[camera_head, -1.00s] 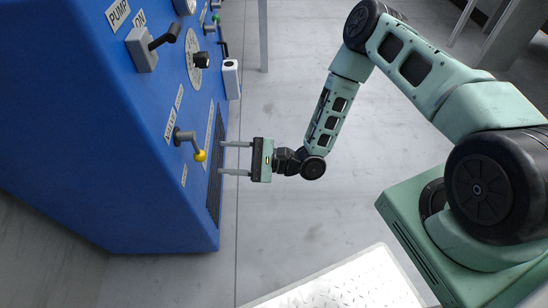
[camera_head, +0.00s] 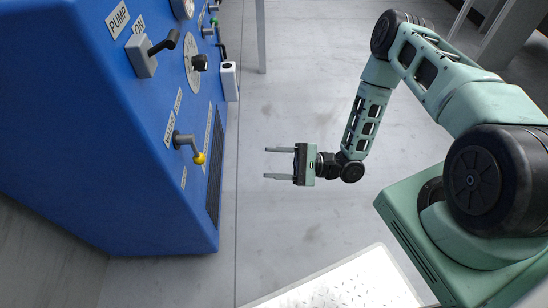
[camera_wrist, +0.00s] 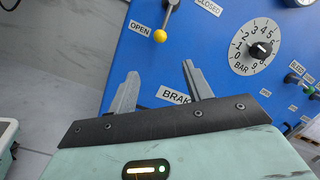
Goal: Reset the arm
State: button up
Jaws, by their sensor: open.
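My gripper (camera_head: 266,162) is open and empty in the head view, over the bare floor to the right of the blue machine. Its two fingers point left toward the machine and are apart from it. In the wrist view its open fingers (camera_wrist: 160,84) point at the blue panel (camera_wrist: 205,60), with nothing between them. My arm is partly folded back to the right.
The blue machine (camera_head: 90,170) fills the left side. Its lever with a yellow knob (camera_head: 199,158), pump switch (camera_head: 142,56) and round black dial knob (camera_head: 200,63) stick out. A light metal plate (camera_head: 345,285) lies at the bottom. Grey floor (camera_head: 300,100) is clear between.

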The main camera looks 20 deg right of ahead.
jog(key=w+a+r+n+g+h, duration=0.2)
jog(key=w+a+r+n+h, duration=0.3)
jog(key=w+n+h, duration=0.5)
jog(key=s+r+n+g+h, duration=0.2)
jog(key=s+r+n+h, duration=0.4)
jog(key=s+r+n, duration=0.5)
jog(key=s+d+r+g+h, duration=0.1)
jog(key=s+r, duration=0.4)
jog(key=s, duration=0.3)
jog(key=s+r+g+h, duration=0.1)
jog(key=s+r+g, duration=0.1)
jog(key=s+r, duration=0.4)
notch_tip(320, 180, up, 25)
jog(key=s+p, duration=0.1)
jog(key=p, duration=2.5)
jog(key=shift+n, duration=0.4)
jog(key=shift+s+d, duration=0.1)
